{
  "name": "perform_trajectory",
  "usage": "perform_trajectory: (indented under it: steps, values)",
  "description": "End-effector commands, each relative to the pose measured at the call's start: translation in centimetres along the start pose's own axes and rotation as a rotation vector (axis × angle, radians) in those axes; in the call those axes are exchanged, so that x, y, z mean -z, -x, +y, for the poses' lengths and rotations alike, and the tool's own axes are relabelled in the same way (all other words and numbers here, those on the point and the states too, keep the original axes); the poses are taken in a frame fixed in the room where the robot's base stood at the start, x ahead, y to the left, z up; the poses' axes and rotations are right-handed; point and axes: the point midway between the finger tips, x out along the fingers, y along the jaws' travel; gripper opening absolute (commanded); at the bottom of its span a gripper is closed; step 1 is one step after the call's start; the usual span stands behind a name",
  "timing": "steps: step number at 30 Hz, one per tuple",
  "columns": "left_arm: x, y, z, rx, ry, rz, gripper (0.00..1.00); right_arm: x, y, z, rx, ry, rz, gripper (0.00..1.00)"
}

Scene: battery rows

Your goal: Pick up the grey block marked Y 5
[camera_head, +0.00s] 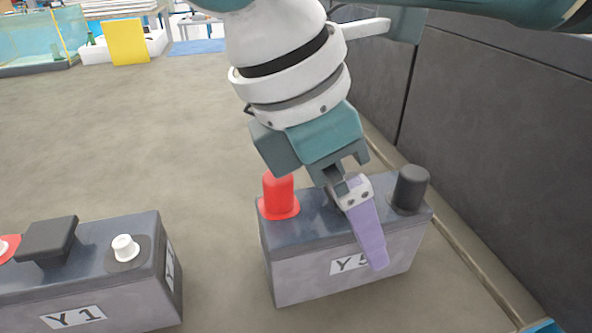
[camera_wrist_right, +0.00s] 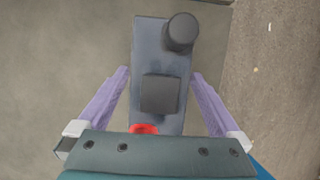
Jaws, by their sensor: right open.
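The grey block marked Y 5 (camera_head: 300,272) stands upright on the floor in the head view, with a red cap, a black cap and a dark top. My right gripper (camera_head: 362,226) is over its middle, pointing down. One purple finger hangs in front of the near long side, partly covering the label; the other finger is hidden. In the right wrist view, the block (camera_wrist_right: 147,45) lies between the two spread fingers of the right gripper (camera_wrist_right: 160,73), with visible gaps on both sides. A dark square handle (camera_wrist_right: 160,94) sits between them. My left gripper is out of view.
A similar grey block marked Y 1 (camera_head: 135,283) stands to the left, with clear floor between the two. A dark grey wall (camera_head: 500,150) with a ledge at its foot runs along the right, close to the Y 5 block. Open floor lies behind on the left.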

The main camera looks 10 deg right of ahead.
Motion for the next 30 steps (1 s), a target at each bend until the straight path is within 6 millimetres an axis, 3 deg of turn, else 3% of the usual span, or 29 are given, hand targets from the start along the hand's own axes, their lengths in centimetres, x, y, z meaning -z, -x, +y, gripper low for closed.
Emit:
perform_trajectory:
  steps: [3, 11, 30]
  values:
    - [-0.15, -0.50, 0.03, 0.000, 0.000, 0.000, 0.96, 0.03, -1.39, -0.02, -0.001, 0.000, 0.000, 1.00]
    - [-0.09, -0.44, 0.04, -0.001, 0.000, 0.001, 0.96, 0.01, -1.51, -0.02, -0.002, 0.001, 0.000, 1.00]
    - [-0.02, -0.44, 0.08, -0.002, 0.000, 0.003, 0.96, 0.03, -1.48, -0.03, -0.002, 0.001, 0.001, 0.28]
